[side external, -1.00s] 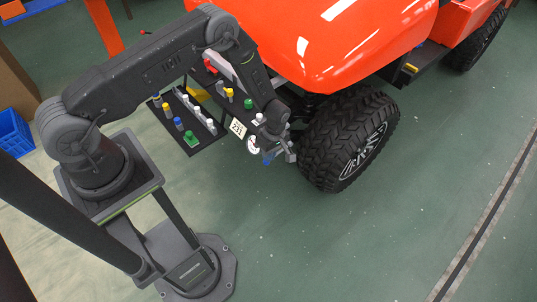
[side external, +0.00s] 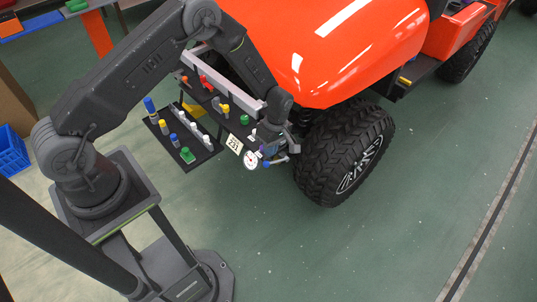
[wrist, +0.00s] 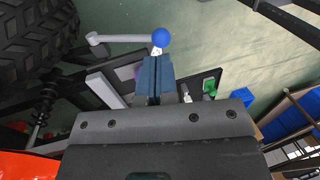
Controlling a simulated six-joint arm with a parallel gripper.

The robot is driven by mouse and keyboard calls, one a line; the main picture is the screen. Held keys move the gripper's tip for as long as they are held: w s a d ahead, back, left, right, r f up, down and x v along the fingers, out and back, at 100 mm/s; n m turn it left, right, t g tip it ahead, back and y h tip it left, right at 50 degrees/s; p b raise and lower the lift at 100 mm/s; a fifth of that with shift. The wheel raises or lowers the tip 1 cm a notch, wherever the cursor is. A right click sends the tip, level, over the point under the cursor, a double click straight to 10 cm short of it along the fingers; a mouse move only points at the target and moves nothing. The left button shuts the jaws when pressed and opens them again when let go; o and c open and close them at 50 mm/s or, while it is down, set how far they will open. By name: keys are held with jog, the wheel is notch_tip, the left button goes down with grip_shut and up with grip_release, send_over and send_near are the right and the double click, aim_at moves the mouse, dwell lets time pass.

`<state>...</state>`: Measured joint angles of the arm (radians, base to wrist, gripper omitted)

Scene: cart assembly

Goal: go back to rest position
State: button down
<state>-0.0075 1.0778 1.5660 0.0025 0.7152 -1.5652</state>
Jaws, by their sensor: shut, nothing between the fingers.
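My gripper (side external: 266,148) hangs at the lower front end of the cart's panel, close to the wheel. In the wrist view its fingers (wrist: 154,75) are together with nothing between them. A grey lever with a blue ball (wrist: 162,38) lies just beyond the fingertips; I cannot tell whether they touch. The blue ball also shows in the side view (side external: 266,163), below my gripper. A white round gauge (side external: 251,160) sits just left of it.
The black panel (side external: 190,158) carries several coloured knobs and pegs. The black tyre (side external: 345,150) and orange bonnet (side external: 300,45) stand close on the right. Blue bins (side external: 11,150) are at the far left. The floor in front is clear.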

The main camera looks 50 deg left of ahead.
jog(key=shift+v, duration=0.8)
jog(key=shift+r, duration=0.25)
jog(key=s+r+m+t, duration=0.2)
jog(key=r+m, duration=0.2)
jog(key=r, duration=0.8)
jog(key=s+r+m+t, duration=0.1)
jog(key=s+r+m, duration=0.15)
jog(key=r, duration=0.85)
jog(key=s+r+m+t, duration=0.2)
jog(key=s+r+m, duration=0.3)
jog(key=s, duration=0.4)
jog(key=s+r+m+t, duration=0.3)
jog(key=s+r+m, duration=0.3)
jog(key=s+r, duration=0.2)
jog(key=shift+s+d, duration=0.2)
jog(key=shift+s, duration=0.85)
jog(key=shift+m, duration=0.25)
